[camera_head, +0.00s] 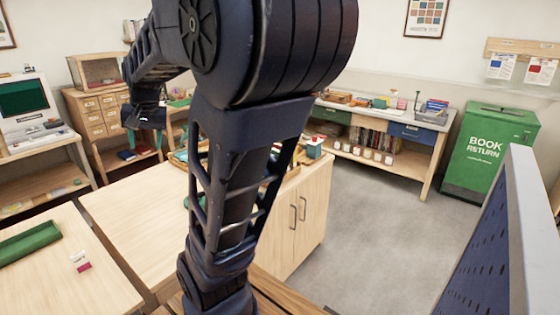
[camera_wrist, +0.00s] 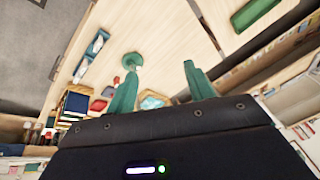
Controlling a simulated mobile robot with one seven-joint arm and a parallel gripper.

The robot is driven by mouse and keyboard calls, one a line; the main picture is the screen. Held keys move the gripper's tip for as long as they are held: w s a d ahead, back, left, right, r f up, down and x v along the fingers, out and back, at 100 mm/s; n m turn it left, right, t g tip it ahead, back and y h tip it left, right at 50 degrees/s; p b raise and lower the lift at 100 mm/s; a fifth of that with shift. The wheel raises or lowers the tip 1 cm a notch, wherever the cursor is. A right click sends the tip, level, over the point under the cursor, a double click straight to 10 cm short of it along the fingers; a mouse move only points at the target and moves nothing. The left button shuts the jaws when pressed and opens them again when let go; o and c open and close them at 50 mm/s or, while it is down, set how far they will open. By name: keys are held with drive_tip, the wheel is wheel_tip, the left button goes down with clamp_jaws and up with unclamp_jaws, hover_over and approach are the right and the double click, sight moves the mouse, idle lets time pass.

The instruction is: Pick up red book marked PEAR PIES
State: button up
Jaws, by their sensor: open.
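No cover in either view can be read as PEAR PIES, so I cannot tell which item is that book. In the head view, a small red item (camera_head: 143,149) lies beside a dark blue book (camera_head: 126,154) on the low shelf under the drawer cabinet. In the wrist view, a small red item (camera_wrist: 98,105) shows just left of my fingers. My gripper (camera_wrist: 160,70) has two teal fingers spread apart with nothing between them. In the head view my arm hides much of the middle, and the gripper is small at the left.
A pale wooden table (camera_head: 125,215) stands in front. A back bench (camera_head: 440,128) holds books. A green book return bin (camera_head: 490,150) stands right. The grey floor between is clear.

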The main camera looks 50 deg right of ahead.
drive_tip(key=w+d+m, duration=0.9)
drive_tip(key=w+d, duration=0.2)
drive_tip(key=d, duration=0.5)
drive_tip(key=w+d+f+m, duration=0.1)
drive_tip(key=w+d+m, duration=0.15)
drive_tip(key=d, duration=0.65)
drive_tip(key=w+d+f+m, duration=0.2)
drive_tip(key=d+m, duration=0.2)
drive_tip(key=d, duration=0.4)
drive_tip(key=s+d+f+m, duration=0.3)
drive_tip(key=d+f+m, duration=0.1)
drive_tip(key=d, duration=0.8)
drive_tip(key=s+d+f+m, duration=0.4)
drive_tip(key=d+f, duration=0.3)
drive_tip(key=d, duration=0.5)
drive_tip(key=s+d+f+m, duration=0.4)
drive_tip(key=d+f+m, duration=0.2)
drive_tip(key=d, duration=0.7)
drive_tip(key=shift+s, duration=0.1)
drive_tip(key=shift+f+t, duration=0.3)
drive_tip(key=x, duration=0.5)
drive_tip(key=shift+f, duration=0.15)
drive_tip(key=shift+x, duration=2.55)
drive_tip(key=shift+s+d+f, duration=0.15)
drive_tip(key=shift+s+f, duration=0.05)
drive_tip(key=shift+f, duration=0.1)
